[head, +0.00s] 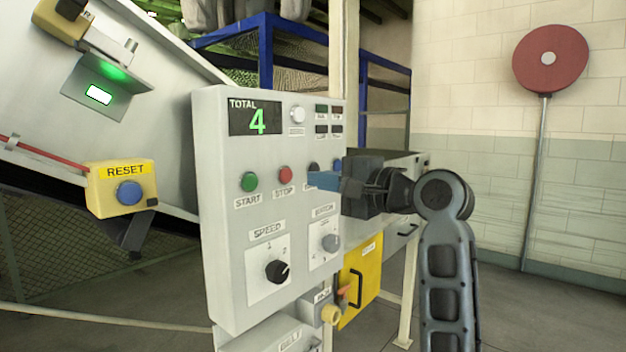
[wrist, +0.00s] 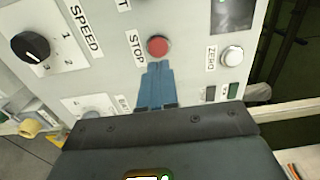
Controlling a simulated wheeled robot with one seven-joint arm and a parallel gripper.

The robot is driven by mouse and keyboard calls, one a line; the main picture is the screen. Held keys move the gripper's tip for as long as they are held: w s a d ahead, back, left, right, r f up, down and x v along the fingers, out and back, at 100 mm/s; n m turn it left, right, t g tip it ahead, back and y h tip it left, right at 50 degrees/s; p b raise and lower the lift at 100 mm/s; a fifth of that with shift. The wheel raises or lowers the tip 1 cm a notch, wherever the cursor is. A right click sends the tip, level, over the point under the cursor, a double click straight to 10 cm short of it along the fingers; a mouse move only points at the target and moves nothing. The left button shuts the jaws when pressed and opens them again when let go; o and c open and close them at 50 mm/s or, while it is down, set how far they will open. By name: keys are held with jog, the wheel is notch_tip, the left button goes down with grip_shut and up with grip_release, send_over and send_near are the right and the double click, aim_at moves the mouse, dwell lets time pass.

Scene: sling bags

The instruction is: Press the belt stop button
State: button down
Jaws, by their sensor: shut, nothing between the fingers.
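The red stop button (head: 285,175) is on the upright grey control panel (head: 215,255), right of the green start button (head: 249,182) and above a STOP label. In the wrist view the red button (wrist: 158,47) is just beyond my fingertips. My gripper (head: 312,180) is at the panel's right side, its blue fingers together and empty, pointing left towards the red button. In the wrist view the closed fingers (wrist: 156,68) end close to the button's edge; I cannot tell whether they touch it. My gripper hides part of the panel's right side.
A SPEED dial (head: 278,271) and a smaller grey dial (head: 331,243) are below the buttons. A white ZERO button (wrist: 231,56) is near the fingers in the wrist view. A yellow RESET box (head: 122,190) is left of the panel.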

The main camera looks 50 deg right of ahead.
jog(key=s, duration=0.7)
jog(key=shift+s+d+b, duration=0.15)
jog(key=shift+s+b, duration=0.25)
dwell(0.5)
jog(key=s+a+f+n+g+h, duration=0.15)
jog(key=a+f, duration=0.25)
jog(key=f, duration=0.5)
jog(key=s+a+f+n+h, duration=0.1)
jog(key=s+a+f+n, duration=0.2)
jog(key=f, duration=0.6)
jog(key=s+a+f+g+h, duration=0.1)
jog(key=s+a+f, duration=0.1)
jog(key=a+f, duration=0.5)
jog(key=s+a+f+n+y, duration=0.1)
jog(key=s+a+f+n, duration=0.1)
jog(key=s, duration=0.6)
jog(key=s+a+f+n+y, duration=0.1)
jog(key=s+a+f+n, duration=0.1)
jog(key=s+a+n, duration=0.2)
jog(key=s+a+f+n+y, duration=0.1)
jog(key=s+a+f+n, duration=0.1)
jog(key=s+n, duration=0.5)
jog(key=s+a, duration=0.1)
jog(key=s, duration=0.3)
jog(key=shift+s+a+f+g, duration=0.3)
jog(key=shift+a+g, duration=0.05)
jog(key=shift+a, duration=0.05)
jog(key=shift+d, duration=0.1)
